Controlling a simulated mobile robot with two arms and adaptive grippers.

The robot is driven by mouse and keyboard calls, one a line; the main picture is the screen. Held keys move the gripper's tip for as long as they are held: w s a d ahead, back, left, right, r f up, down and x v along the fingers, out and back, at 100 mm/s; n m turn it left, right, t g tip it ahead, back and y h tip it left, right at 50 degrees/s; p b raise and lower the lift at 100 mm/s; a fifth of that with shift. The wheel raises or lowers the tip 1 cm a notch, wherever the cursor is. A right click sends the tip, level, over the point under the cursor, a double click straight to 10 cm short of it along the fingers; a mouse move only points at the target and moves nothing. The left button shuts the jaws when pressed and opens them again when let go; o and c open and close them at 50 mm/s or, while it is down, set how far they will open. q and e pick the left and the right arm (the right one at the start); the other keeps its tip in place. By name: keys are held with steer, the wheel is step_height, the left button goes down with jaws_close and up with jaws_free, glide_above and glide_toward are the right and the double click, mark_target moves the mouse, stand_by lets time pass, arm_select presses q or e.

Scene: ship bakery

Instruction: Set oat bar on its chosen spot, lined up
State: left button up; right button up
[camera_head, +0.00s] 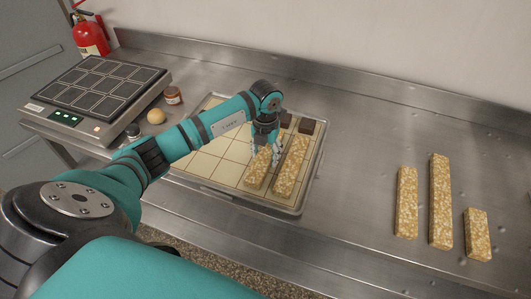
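Two oat bars lie on the gridded tray (211,178). The left one (256,174) is partly hidden at its far end by my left gripper. The right one (291,166) lies beside it, roughly parallel, with a narrow gap. My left gripper (265,155) points down over the far end of the left bar, its fingers low around that end. Whether they press on the bar is too small to tell. Three more oat bars of different lengths, a medium one (406,202), a long one (440,201) and a short one (477,234), lie on the steel counter at right. My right gripper is out of view.
Dark brown squares (307,126) sit at the tray's far right. A gridded dark plate on a device with green lights (94,88), a jar (173,95) and a round bun (156,116) stand at left. The counter (357,163) between tray and loose bars is clear.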

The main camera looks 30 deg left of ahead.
mark_target(266, 153)
arm_select(q)
steer(key=o, duration=0.4)
steer(key=shift+c, duration=0.2)
steer(key=shift+r, duration=0.1)
step_height(266, 153, up, 12)
steer(key=b, duration=0.2)
steer(key=shift+b, duration=0.35)
